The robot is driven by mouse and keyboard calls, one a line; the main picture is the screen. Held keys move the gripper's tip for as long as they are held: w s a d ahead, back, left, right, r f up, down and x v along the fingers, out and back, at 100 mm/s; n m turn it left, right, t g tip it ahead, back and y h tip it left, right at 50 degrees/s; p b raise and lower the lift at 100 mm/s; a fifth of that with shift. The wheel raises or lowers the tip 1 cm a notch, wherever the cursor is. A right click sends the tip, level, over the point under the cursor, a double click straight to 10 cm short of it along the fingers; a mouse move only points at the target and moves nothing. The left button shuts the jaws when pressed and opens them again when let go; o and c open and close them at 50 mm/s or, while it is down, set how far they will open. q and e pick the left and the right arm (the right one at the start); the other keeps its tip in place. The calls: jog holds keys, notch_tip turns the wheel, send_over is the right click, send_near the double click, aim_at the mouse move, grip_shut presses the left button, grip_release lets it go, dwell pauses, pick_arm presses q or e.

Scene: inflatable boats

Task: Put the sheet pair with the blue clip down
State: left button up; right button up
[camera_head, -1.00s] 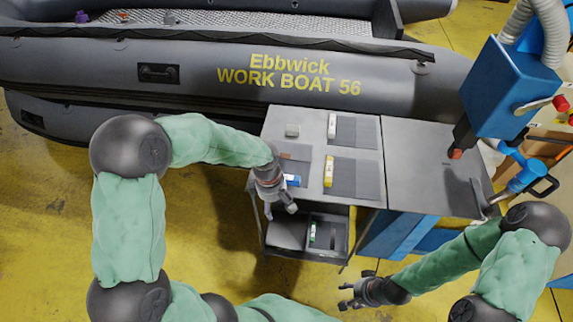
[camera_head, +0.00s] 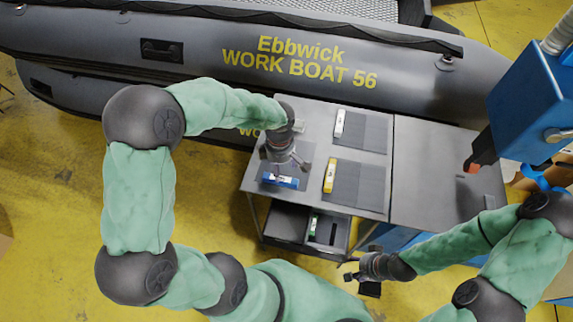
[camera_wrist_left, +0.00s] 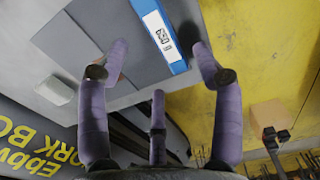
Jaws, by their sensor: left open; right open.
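The sheet pair (camera_head: 303,155) lies on the left part of the grey table, with the blue clip (camera_head: 280,181) along its front edge. In the left wrist view the blue clip (camera_wrist_left: 158,35) crosses the top middle, beside the grey sheet (camera_wrist_left: 122,32). My left gripper (camera_head: 282,167) is over the clip, fingers spread and empty; in its wrist view the open fingertips (camera_wrist_left: 160,62) stand either side of the clip, apart from it. The arm hides part of the sheets in the head view. My right gripper (camera_head: 354,274) is open and empty, in front of the table.
Sheets with a white clip (camera_head: 340,123) and a yellow clip (camera_head: 330,175) lie to the right on the table. A small grey block (camera_wrist_left: 55,90) is near the left gripper. The table's right panel (camera_head: 430,170) is mostly bare.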

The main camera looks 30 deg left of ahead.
aim_at(281, 177)
pick_arm(q)
jog(key=shift+w+f+b, duration=0.1)
jog(key=shift+f+b, duration=0.25)
jog(key=shift+f, duration=3.55)
grip_shut()
